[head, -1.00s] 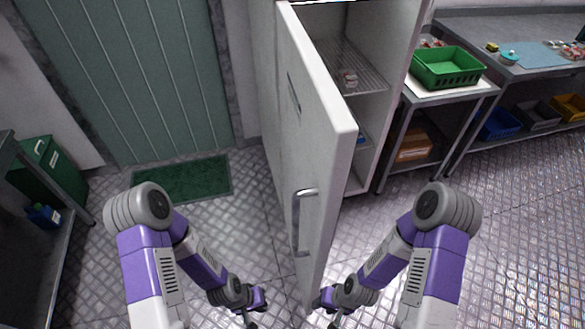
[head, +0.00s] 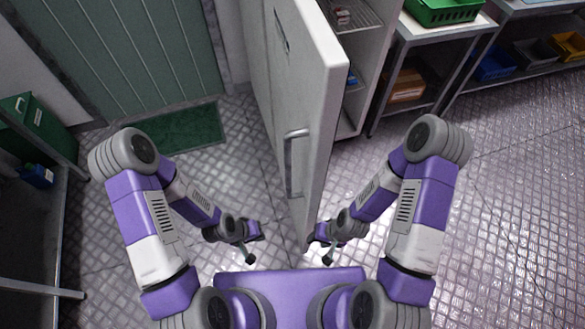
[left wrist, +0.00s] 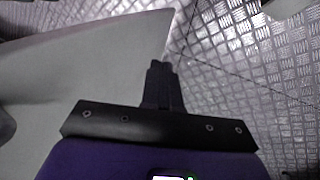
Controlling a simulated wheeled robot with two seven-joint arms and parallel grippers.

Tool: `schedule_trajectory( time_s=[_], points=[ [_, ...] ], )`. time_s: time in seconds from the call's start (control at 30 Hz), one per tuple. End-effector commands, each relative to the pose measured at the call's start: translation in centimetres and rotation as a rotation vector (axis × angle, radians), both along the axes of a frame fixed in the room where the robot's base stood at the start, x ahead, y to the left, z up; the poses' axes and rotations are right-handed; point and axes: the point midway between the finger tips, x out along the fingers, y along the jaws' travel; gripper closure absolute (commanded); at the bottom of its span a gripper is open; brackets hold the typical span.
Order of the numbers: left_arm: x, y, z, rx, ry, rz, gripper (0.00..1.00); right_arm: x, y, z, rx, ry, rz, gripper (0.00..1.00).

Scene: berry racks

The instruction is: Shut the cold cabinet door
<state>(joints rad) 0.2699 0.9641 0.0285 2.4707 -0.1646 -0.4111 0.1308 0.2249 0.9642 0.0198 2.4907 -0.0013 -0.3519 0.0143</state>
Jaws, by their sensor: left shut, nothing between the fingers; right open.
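The cold cabinet door (head: 318,120) stands wide open, its edge facing me in the middle of the head view. Its metal handle (head: 290,165) is on the left face. The cabinet (head: 352,118) behind it shows wire shelves with small packs. My left gripper (head: 249,257) is low on the left of the door, apart from the handle. In the left wrist view its fingers (left wrist: 160,75) are shut and empty, with a pale panel, seemingly the door (left wrist: 90,65), beyond them. My right gripper (head: 328,258) is low on the right of the door, open and empty; whether it touches the door is unclear.
A steel table with a green basket (head: 445,10) stands right of the cabinet, with a cardboard box (head: 405,86) below. A dark shelf unit (head: 40,235) is at the left. A green mat (head: 180,130) lies at the back. The right floor is clear.

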Motion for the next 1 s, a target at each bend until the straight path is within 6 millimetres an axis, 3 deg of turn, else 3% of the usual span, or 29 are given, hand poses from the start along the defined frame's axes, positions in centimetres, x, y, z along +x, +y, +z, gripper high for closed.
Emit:
schedule_trajectory(
  time_s=[0.2, 0.47, 0.63, 0.8, 1.0],
  points=[
    [5.4, -0.1, 2.3, -0.189, -0.205, 0.094, 1.0, 0.0, 0.0, 0.7, 0.0, 0.0, 0.0, 0.57],
    [8.7, -0.5, 7.4, -0.522, -0.37, 0.14, 1.0, 0.0, 0.0, 1.4, 0.0, 0.0, 0.0, 0.57],
    [8.2, -0.3, 11.2, -0.764, -0.393, 0.107, 1.0, 0.0, 0.0, 1.9, 0.0, 0.0, 0.0, 0.57],
    [5.9, 0.3, 14.3, -0.972, -0.342, 0.032, 1.0, 0.0, 0.0, 2.2, 0.0, 0.0, 0.0, 0.57],
    [3.2, 1.1, 16.0, -1.098, -0.26, -0.049, 1.0, 0.0, 0.0, 2.5, 0.0, 0.0, 0.0, 0.57]
  ],
)
